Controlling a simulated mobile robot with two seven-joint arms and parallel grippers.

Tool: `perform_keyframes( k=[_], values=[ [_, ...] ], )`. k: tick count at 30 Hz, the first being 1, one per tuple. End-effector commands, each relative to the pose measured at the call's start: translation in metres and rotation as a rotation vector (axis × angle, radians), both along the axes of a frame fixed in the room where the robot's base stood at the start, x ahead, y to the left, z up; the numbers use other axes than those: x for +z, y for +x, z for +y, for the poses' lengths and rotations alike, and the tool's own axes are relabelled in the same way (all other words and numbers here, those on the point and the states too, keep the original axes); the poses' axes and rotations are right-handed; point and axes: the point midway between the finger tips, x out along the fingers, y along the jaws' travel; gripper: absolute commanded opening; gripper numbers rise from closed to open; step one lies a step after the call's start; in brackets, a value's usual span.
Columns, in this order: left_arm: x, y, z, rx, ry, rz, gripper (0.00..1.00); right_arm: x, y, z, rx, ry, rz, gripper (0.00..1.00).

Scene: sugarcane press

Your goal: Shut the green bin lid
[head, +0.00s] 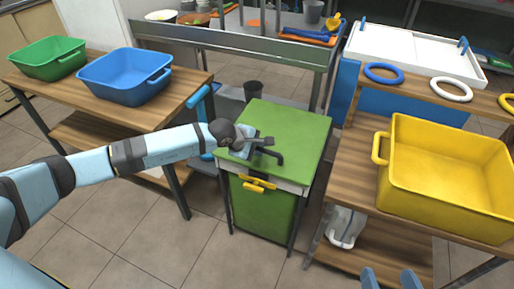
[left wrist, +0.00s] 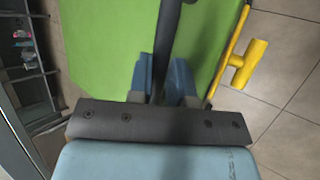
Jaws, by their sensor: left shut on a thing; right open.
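The green bin (head: 265,210) stands between the two wooden tables. Its green lid (head: 300,128) lies flat or nearly flat over the top; I cannot tell whether a small gap is left. A black bar handle (head: 276,155) is on the lid's front part. My left gripper (head: 262,143) is at this handle, and in the left wrist view its blue fingers (left wrist: 166,78) are closed around the dark bar, above the green lid (left wrist: 105,40). My right gripper (head: 391,279) shows only its blue fingertips at the bottom edge, apart and empty.
A yellow T-shaped part (head: 258,184) is on the bin's front. A yellow tub (head: 450,180) stands on the right table; blue (head: 125,78) and green (head: 48,57) tubs stand on the left table. A metal rail (head: 240,42) runs behind. The floor in front is clear.

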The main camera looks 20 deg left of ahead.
Motion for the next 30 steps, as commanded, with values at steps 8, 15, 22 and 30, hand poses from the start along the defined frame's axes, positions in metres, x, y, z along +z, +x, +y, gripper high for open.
perform_keyframes(
  k=[8, 15, 22, 30],
  values=[
    [-0.024, -0.012, -0.001, -0.001, 0.011, 0.045, 0.0, -0.002, 0.0, 0.001, 0.001, 0.004, -0.005, 0.81],
    [-0.024, -0.012, 0.0, 0.0, 0.011, 0.044, 0.44, -0.002, 0.001, 0.0, 0.001, 0.003, -0.006, 0.81],
    [-0.019, -0.014, 0.002, -0.001, 0.013, 0.041, 0.44, 0.0, 0.001, 0.0, 0.001, 0.0, -0.005, 0.81],
    [0.023, -0.04, 0.021, -0.001, 0.013, 0.034, 0.44, -0.012, -0.004, -0.008, -0.009, -0.05, 0.068, 0.81]
  ],
)
